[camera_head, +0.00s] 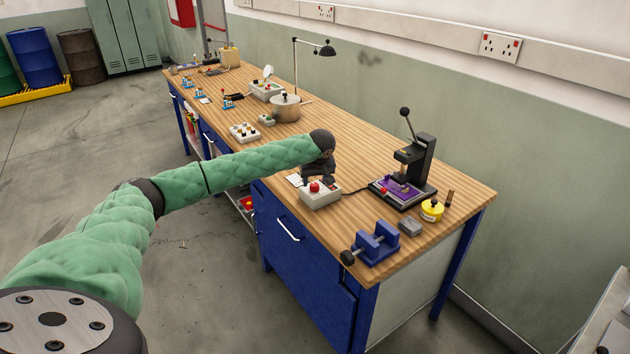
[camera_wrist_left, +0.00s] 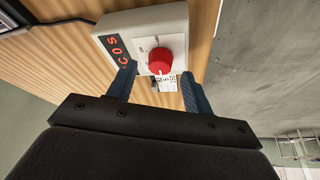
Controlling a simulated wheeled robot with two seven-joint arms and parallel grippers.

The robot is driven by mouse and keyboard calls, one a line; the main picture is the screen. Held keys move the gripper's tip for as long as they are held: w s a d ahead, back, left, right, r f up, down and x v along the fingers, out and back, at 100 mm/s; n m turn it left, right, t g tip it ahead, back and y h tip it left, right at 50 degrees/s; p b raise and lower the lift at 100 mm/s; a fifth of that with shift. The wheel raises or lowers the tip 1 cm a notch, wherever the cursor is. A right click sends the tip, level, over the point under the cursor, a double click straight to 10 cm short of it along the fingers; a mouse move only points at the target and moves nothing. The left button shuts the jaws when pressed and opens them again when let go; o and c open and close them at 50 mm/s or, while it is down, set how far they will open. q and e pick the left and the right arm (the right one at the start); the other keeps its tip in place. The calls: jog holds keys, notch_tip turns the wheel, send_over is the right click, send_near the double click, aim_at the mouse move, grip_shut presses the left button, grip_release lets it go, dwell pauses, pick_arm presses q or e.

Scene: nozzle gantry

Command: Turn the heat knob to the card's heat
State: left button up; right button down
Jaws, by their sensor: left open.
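The heat knob (camera_wrist_left: 160,62) is red and round with a white mark, set on a pale control box (camera_wrist_left: 190,22). The box's dark display (camera_wrist_left: 114,47) shows red digits seen at an angle, which I cannot read surely. In the head view the box (camera_head: 319,199) stands at the bench's front edge with the red knob (camera_head: 314,187) on top. My left gripper (camera_wrist_left: 158,74) is open, its blue fingers to either side of the knob; contact cannot be told. A white card (camera_wrist_left: 168,82) with small print shows between the fingers, partly hidden. The right gripper is out of view.
A black lever press (camera_head: 416,165) stands right of the box, joined by a cable. A blue vise (camera_head: 376,245), a grey block (camera_head: 410,228) and a yellow tin (camera_head: 431,210) are near the bench end. A pot (camera_head: 286,108) and small trays lie farther along.

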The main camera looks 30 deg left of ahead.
pick_arm(q)
jog(key=shift+x, duration=1.1)
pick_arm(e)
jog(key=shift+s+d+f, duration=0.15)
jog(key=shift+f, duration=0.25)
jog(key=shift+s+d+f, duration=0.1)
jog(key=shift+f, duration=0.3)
pick_arm(q)
jog(key=c, duration=1)
jog(key=shift+o, duration=0.2)
jog(key=shift+p, duration=0.3)
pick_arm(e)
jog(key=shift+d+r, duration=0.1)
